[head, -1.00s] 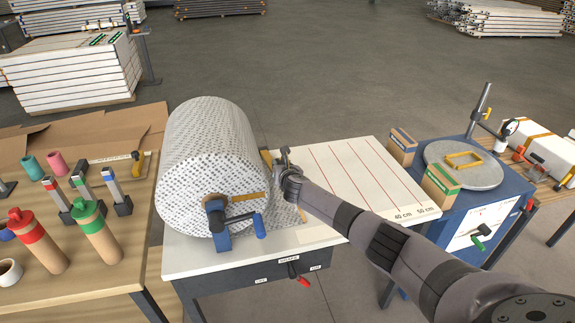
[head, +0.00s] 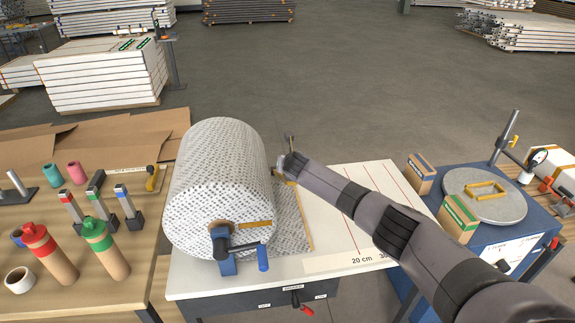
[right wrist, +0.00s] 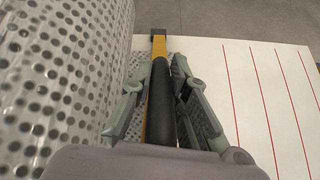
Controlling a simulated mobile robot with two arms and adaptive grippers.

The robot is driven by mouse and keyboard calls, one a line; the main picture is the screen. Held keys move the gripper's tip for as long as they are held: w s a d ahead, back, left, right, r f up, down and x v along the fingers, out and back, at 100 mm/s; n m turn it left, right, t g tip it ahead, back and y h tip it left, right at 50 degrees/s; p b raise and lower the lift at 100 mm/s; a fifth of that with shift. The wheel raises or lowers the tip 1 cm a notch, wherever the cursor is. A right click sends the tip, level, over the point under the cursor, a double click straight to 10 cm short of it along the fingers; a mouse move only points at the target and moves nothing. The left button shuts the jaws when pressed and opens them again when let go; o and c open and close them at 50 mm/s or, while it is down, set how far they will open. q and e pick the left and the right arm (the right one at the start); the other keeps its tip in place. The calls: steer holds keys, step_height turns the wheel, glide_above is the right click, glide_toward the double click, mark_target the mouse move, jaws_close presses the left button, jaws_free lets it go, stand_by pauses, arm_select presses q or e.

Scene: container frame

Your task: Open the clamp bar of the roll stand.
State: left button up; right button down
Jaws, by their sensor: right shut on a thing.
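The roll stand holds a large white roll with grey dots (head: 222,170) on a white-topped table (head: 190,275). A blue crank bracket (head: 226,262) is at the roll's near end. The yellow clamp bar with a black grip (right wrist: 161,100) lies between my right gripper's fingers (right wrist: 160,85) in the right wrist view. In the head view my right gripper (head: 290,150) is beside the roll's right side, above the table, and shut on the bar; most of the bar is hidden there. My left gripper is out of view.
A dotted sheet (head: 290,215) lies on the table right of the roll. A blue cabinet (head: 520,235) with a round grey plate (head: 490,205) and cartons is at right. My right arm crosses the table's right part.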

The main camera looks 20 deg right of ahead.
steer(key=shift+d, duration=0.15)
steer(key=c, duration=1.5)
jaws_free()
steer(key=shift+c, duration=0.2)
steer(key=shift+s, duration=0.1)
steer(key=shift+s+a+r, duration=0.2)
steer(key=shift+s+r, duration=0.1)
steer(key=shift+s, duration=0.1)
step_height(320, 180, up, 6)
glide_above(294, 184)
steer(key=shift+w, duration=0.1)
steer(key=shift+f, duration=0.15)
